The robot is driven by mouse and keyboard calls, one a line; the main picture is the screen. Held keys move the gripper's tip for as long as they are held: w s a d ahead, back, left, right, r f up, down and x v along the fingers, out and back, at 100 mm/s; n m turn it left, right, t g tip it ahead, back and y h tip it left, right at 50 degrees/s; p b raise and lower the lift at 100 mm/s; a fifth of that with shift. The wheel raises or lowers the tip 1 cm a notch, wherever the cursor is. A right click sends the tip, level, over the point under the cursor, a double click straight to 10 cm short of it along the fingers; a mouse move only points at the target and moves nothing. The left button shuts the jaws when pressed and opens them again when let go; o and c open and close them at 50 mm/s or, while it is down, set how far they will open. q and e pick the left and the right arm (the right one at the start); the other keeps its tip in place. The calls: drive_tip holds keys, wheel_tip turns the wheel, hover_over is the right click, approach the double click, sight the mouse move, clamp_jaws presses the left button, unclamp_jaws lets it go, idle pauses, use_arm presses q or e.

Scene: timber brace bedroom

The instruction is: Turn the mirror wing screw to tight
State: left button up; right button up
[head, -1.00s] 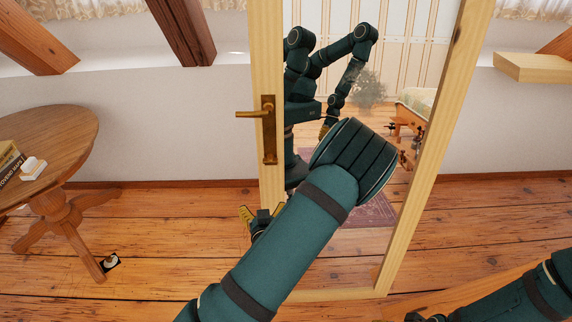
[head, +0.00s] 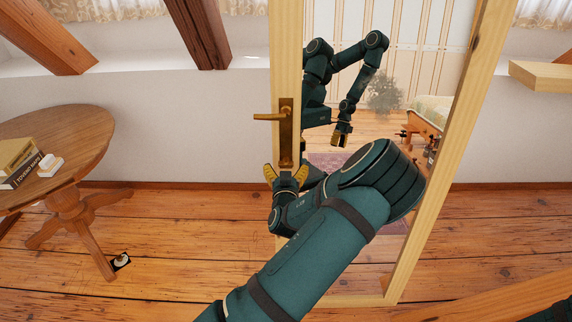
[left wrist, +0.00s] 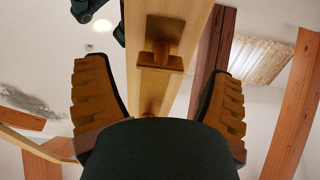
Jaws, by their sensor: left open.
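The tall mirror (head: 292,60) has a pale wooden frame. A brass plate with a lever (head: 272,116), the only screw-like fitting I see, is on its left post; the lever points left, roughly level. In the left wrist view the brass fitting (left wrist: 160,57) shows end-on, ahead of and between the fingers. My left gripper (head: 286,175) is open and empty, just below the plate in the head view, with its yellow fingers spread. In the left wrist view my left gripper (left wrist: 160,95) has a finger on each side of the post. Contact cannot be told. My right gripper is not directly visible.
A round wooden table (head: 88,128) with books (head: 22,165) stands at the left. A small black-and-white item (head: 121,260) lies on the floor by its foot. A sloping timber beam (head: 198,35) is behind the mirror. The mirror glass reflects my arms and a bed.

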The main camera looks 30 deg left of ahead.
sight(286, 163)
use_arm(q)
drive_tip(key=shift+x, duration=1.35)
drive_tip(key=c, duration=1.2)
